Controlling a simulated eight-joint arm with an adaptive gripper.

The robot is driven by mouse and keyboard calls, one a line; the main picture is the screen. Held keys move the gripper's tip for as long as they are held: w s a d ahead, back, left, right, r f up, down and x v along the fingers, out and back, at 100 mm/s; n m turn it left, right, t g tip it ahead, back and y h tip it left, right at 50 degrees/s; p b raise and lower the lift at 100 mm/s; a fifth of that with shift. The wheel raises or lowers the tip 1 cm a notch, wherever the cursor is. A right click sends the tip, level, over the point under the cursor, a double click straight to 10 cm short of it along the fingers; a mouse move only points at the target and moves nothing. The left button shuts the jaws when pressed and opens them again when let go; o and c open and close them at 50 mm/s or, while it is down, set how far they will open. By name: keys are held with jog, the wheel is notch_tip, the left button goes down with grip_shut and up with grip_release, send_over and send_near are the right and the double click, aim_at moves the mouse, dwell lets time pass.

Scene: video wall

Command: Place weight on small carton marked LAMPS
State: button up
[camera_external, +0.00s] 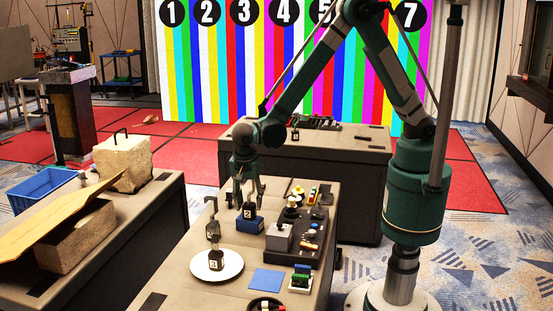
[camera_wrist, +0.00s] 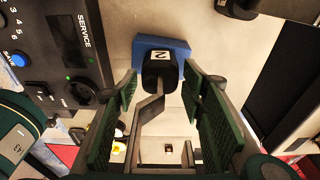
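A black weight marked 2 (camera_external: 249,211) stands on a blue block (camera_external: 250,226) on the middle table. In the wrist view the weight (camera_wrist: 160,70) sits over the blue block (camera_wrist: 184,48), and a bent grey metal piece extends from it between my fingers. My gripper (camera_external: 247,196) points down just above this weight; its fingers are apart on both sides in the wrist view (camera_wrist: 160,88). I see no contact. Another black weight, marked 3 (camera_external: 216,260), stands on a white plate (camera_external: 230,269). I cannot make out a carton marked LAMPS.
A dark control panel (camera_external: 283,245) lies right of the weights, marked SERVICE in the wrist view (camera_wrist: 50,55). A blue square (camera_external: 267,280) and a green part (camera_external: 300,278) lie in front.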

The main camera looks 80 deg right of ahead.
aim_at(248, 206)
jog(key=shift+o, duration=0.2)
jog(key=shift+r, duration=0.2)
notch_tip(248, 206, up, 12)
jog(key=a+p, duration=0.1)
jog(key=shift+a, duration=0.35)
jog(key=shift+f, duration=0.1)
dwell(0.8)
jog(key=shift+d+r, duration=0.45)
jog(key=s+d+r+n+t+y, duration=0.1)
jog(key=s+d+r+n, duration=0.3)
jog(key=d+r, duration=0.5)
jog(key=s+d+r+n+t+y, duration=0.15)
jog(key=s+d+r+n, duration=0.25)
jog(key=d+r, duration=0.5)
jog(key=s+d+n+t, duration=0.4)
jog(key=s+d+n, duration=0.6)
jog(key=s+d, duration=0.7)
jog(key=shift+d+r+t+h, duration=0.25)
jog(key=shift+d+t+h, duration=0.1)
jog(key=shift+d, duration=0.6)
